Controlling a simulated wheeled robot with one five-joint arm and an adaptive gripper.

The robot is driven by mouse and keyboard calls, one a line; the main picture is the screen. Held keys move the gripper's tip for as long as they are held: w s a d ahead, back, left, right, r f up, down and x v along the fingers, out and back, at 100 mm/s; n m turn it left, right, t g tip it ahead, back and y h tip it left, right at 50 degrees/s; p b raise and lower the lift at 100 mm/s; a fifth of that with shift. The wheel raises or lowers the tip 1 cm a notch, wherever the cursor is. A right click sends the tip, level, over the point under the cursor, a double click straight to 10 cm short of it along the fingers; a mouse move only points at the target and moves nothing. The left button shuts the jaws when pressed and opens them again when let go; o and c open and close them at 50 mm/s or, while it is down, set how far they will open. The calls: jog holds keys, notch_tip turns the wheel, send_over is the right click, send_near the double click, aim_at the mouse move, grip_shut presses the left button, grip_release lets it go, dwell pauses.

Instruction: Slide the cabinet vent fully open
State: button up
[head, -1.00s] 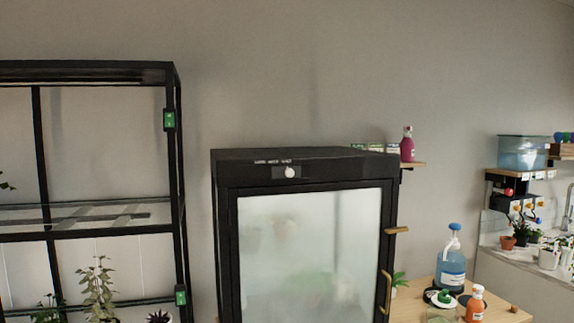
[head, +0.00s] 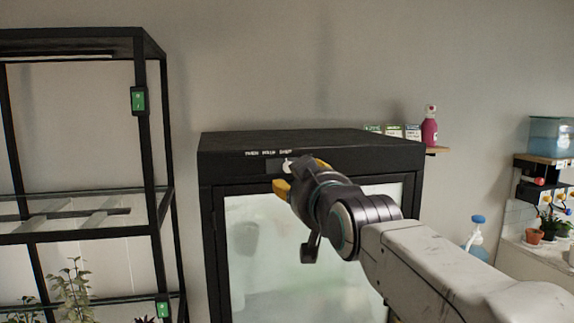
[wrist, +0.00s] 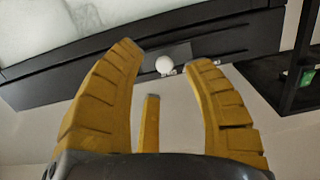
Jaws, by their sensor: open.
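The black cabinet (head: 310,143) has a frosted glass door (head: 250,250) and a dark top band. The vent's small white knob (head: 287,163) sits on that band below small white lettering, partly hidden by my gripper. In the wrist view the knob (wrist: 165,64) shows between the fingertips of my open gripper (wrist: 166,57). A third yellow finger part (wrist: 149,124) stands lower between them. In the head view my gripper (head: 301,175) is right in front of the band at the knob. I cannot tell whether a finger touches the knob.
A black shelf rack (head: 150,140) with plants stands to the left. A wall shelf with a magenta bottle (head: 429,128) is behind the cabinet on the right. A blue-capped bottle (head: 477,236) and a counter with potted plants are farther right. The wall above the cabinet is clear.

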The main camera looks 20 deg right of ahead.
aim_at(288, 162)
jog(key=shift+t, duration=0.4)
jog(key=shift+w+r+p, duration=0.3)
jog(key=shift+w+p, duration=0.2)
jog(key=shift+w, duration=0.7)
jog(key=shift+w+r+p, duration=0.25)
jog(key=shift+w+p, duration=0.25)
jog(key=shift+w, duration=0.7)
jog(key=shift+w+r+p, duration=0.3)
jog(key=shift+w+p, duration=0.2)
jog(key=shift+w, duration=0.7)
jog(key=shift+c, duration=0.3)
jog(key=shift+r, duration=0.1)
grip_shut()
